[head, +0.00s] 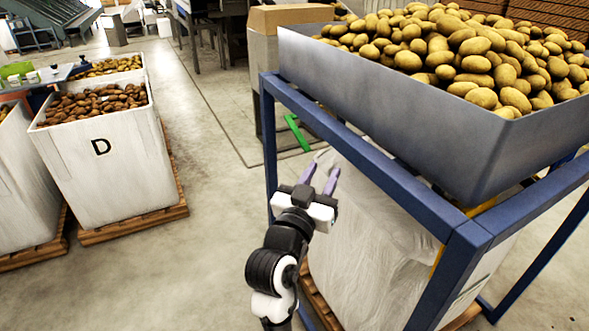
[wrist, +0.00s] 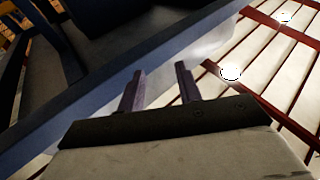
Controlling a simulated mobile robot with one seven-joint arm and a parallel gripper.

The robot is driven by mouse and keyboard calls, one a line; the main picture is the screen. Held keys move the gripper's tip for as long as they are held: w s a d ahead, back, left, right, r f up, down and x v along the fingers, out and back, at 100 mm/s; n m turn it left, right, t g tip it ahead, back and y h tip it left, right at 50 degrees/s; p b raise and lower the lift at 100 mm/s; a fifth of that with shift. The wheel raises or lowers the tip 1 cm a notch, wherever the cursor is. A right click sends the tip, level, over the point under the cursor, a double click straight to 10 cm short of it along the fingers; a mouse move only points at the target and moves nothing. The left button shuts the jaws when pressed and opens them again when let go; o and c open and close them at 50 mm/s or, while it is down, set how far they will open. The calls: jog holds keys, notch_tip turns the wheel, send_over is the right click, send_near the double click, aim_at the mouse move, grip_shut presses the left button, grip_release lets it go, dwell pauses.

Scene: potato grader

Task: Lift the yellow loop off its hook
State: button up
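My gripper (head: 320,174) is open and empty, its two purple fingers apart, beside the blue frame of the potato hopper in the head view. The wrist view shows the same open fingers (wrist: 158,78) with nothing between them, pointing up past a blue beam. I cannot make out a yellow loop or its hook for certain. A yellow strip (head: 437,262) shows in the head view behind the blue frame post, right of my gripper and partly hidden. I cannot tell whether it is the loop.
The metal hopper (head: 390,112) full of potatoes stands on a blue frame (head: 375,170). A wrapped white bag (head: 365,235) is under it. A green strip (head: 297,132) shows behind a frame beam. White box D (head: 120,175) stands left; the floor (head: 205,120) between is clear.

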jog(key=shift+w+a+r+n+t+y, duration=0.15)
jog(key=shift+a+r+n+t+y, duration=0.25)
jog(key=shift+a, duration=0.45)
jog(key=shift+w+a+r+n+t+y, duration=0.2)
jog(key=shift+a+t+y, duration=0.25)
jog(key=shift+a, duration=0.4)
jog(key=shift+w+a+r+n+t+y, duration=0.1)
jog(key=shift+a+r+n+t+y, duration=0.3)
jog(key=shift+a, duration=0.45)
